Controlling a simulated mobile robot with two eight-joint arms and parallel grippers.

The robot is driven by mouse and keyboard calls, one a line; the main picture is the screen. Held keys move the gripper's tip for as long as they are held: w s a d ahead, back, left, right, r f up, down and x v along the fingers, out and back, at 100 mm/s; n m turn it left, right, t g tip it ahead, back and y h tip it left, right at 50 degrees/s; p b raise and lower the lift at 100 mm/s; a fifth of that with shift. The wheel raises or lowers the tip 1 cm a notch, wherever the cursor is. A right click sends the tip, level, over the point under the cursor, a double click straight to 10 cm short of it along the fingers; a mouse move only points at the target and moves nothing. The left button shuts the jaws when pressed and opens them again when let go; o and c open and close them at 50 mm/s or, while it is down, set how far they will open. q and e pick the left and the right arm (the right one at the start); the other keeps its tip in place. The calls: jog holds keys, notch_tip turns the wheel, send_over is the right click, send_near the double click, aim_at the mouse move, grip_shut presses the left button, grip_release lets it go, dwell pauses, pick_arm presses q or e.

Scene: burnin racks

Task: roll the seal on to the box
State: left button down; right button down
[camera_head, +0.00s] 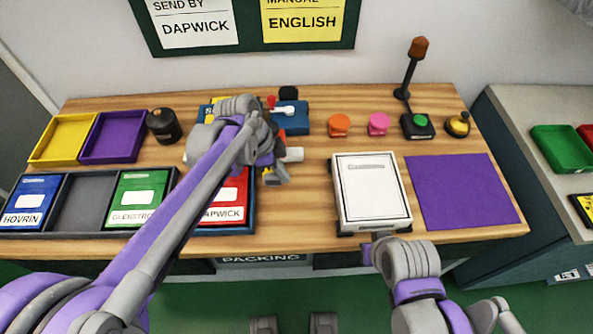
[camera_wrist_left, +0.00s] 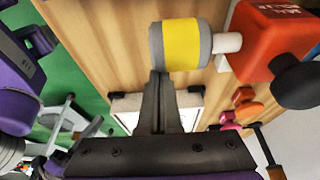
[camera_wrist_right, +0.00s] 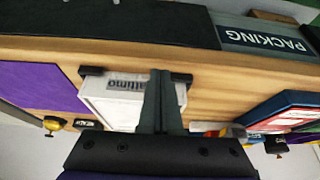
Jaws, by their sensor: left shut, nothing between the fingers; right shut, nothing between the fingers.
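The box (camera_head: 372,195) is a closed white carton standing between dark holders on the table, right of centre. It also shows in the right wrist view (camera_wrist_right: 110,103). A roller (camera_wrist_left: 181,45), grey with a yellow band, fills the top of the left wrist view; a white rod joins it to an orange-red block. My left gripper (camera_wrist_left: 160,78) is shut and empty, its tips at the roller's edge; I cannot tell whether they touch. My left arm covers much of this area in the head view. My right gripper (camera_wrist_right: 160,75) is shut and empty at the box's near side.
A purple mat (camera_head: 462,190) lies right of the box. Orange (camera_head: 340,124) and pink (camera_head: 378,123) pieces and a green-button lamp post (camera_head: 418,126) stand behind. Yellow (camera_head: 62,138) and purple (camera_head: 113,137) trays and a dark rack (camera_head: 80,203) occupy the left.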

pick_arm(q)
jog(key=a+p, duration=0.1)
jog(key=a, duration=2.2)
jog(key=shift+a, duration=0.35)
jog(key=shift+d, duration=0.1)
jog(key=shift+w+d, duration=0.1)
jog(key=shift+d, duration=0.2)
jog(key=d, duration=0.3)
jog(key=shift+r+p, duration=0.35)
jog(key=shift+p, duration=0.05)
jog(key=v, duration=1)
jog(key=shift+p, duration=0.3)
jog(key=shift+d, duration=0.1)
jog(key=s+d+f+n+t+y+p, duration=0.1)
jog(key=s+d+f+n+t+y, duration=0.1)
jog(key=s+n, duration=0.7)
jog(key=s+d+f+n+t+y+p, duration=0.2)
jog(key=s+d+f+n+t, duration=0.1)
jog(key=s+n, duration=0.6)
jog(key=shift+d+f, duration=0.55)
jog(key=shift+f, duration=0.4)
